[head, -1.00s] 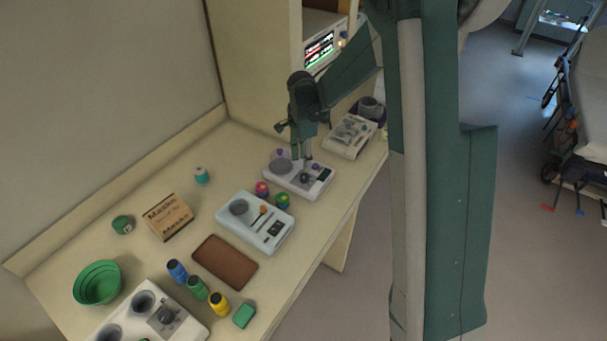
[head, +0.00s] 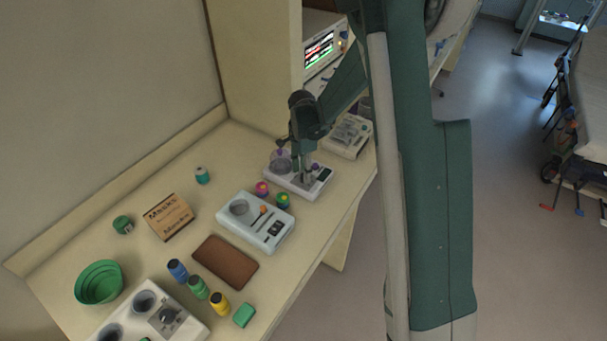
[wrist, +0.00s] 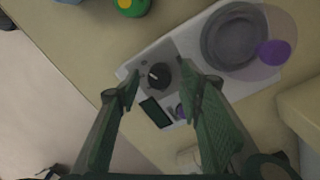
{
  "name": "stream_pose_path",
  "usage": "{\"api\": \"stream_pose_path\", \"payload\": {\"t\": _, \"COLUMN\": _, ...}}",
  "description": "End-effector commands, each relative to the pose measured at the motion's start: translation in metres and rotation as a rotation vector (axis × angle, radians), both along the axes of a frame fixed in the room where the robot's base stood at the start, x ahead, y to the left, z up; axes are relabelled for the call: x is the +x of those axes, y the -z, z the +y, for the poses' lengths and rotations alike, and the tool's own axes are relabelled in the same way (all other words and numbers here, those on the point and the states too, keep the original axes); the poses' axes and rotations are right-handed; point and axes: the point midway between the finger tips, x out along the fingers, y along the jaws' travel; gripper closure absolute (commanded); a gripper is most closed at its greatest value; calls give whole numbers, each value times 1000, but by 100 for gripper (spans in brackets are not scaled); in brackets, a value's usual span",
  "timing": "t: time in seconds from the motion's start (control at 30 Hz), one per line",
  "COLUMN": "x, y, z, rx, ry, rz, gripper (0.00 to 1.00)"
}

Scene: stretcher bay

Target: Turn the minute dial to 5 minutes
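The dark round dial (wrist: 157,77) sits on a grey panel of a white device (wrist: 137,62). A short pale mark shows on the dial, but I cannot read any scale. A dark display (wrist: 156,112) lies beside the dial on the same device. My gripper (wrist: 160,80) is open, with one fingertip on each side of the dial in the wrist view; I cannot tell whether they touch it. In the head view my gripper (head: 306,178) points down over the white device (head: 320,187), and its fingers largely hide the dial.
The same device carries a grey round dish (wrist: 236,38) under a clear lid with a purple knob (wrist: 273,52). A pale blue device (head: 225,218) and pink (head: 262,188) and green (head: 282,200) knob-like items stand close by. Another device (head: 347,135) is behind.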

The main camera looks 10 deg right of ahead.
Motion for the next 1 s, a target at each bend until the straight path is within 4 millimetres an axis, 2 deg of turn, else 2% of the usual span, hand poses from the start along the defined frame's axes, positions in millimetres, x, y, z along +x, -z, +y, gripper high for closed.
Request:
{"api": "stream_pose_path", "payload": {"t": 0.23, "x": 0, "y": 15, "z": 0, "rx": 0, "ry": 0, "rz": 0, "gripper": 63}}
{"api": "stream_pose_path", "payload": {"t": 0.6, "x": -1, "y": 17, "z": 0, "rx": 0, "ry": 0, "rz": 0, "gripper": 63}}
{"api": "stream_pose_path", "payload": {"t": 0.8, "x": -1, "y": 17, "z": 0, "rx": 0, "ry": 0, "rz": 0, "gripper": 88}}
{"api": "stream_pose_path", "payload": {"t": 1.0, "x": -1, "y": 17, "z": 0, "rx": 0, "ry": -2, "rz": 0, "gripper": 90}}
